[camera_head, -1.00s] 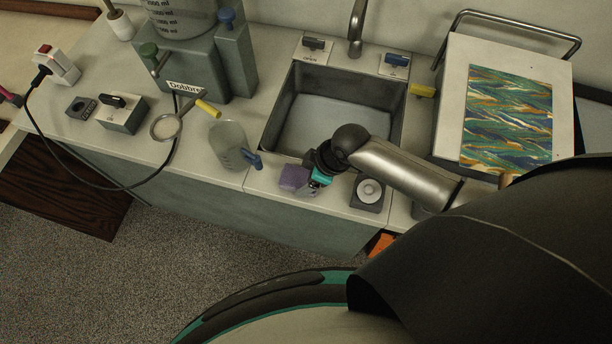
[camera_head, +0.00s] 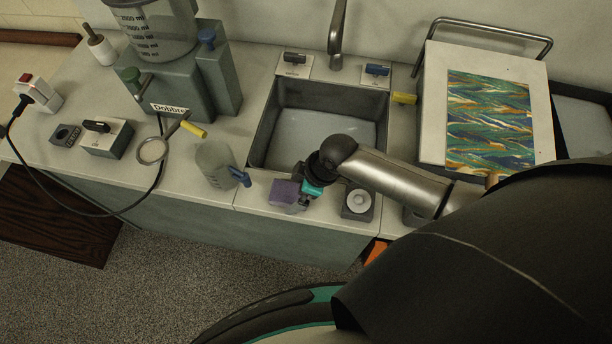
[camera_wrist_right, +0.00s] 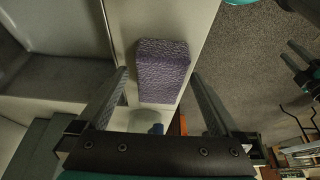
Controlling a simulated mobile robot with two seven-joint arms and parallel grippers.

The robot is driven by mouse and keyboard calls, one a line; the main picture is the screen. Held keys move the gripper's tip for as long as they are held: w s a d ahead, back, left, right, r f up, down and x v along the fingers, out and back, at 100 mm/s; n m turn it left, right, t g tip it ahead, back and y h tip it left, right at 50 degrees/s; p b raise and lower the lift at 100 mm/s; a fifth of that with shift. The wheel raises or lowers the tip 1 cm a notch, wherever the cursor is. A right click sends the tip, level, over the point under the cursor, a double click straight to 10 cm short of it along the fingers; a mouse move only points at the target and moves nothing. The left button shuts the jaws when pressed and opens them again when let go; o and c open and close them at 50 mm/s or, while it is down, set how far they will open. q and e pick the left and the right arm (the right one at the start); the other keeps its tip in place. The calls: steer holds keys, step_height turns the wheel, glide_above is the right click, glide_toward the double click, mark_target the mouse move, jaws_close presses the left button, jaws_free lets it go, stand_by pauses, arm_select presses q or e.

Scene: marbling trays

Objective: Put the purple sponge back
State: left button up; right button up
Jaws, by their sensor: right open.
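The purple sponge (camera_head: 284,193) is a small block at the counter's front edge, in front of the sink. It also shows in the right wrist view (camera_wrist_right: 162,70), beyond and between the spread fingers. My right gripper (camera_wrist_right: 160,82) is open, with a gap on both sides of the sponge. In the head view my right gripper (camera_head: 303,196) is just right of the sponge and partly hidden by its own wrist; whether it touches the sponge cannot be told.
A clear jug with a blue handle (camera_head: 215,165) stands left of the sponge. A dark block with a round white top (camera_head: 358,202) is close on the right. The sink (camera_head: 325,140) lies behind. A marbled sheet (camera_head: 490,120) lies on a pale board at right.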

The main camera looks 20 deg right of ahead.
steer(key=p+v, duration=0.1)
steer(key=v, duration=1)
steer(key=shift+r+p, duration=0.2)
steer(key=shift+p, duration=0.15)
stand_by(0.7)
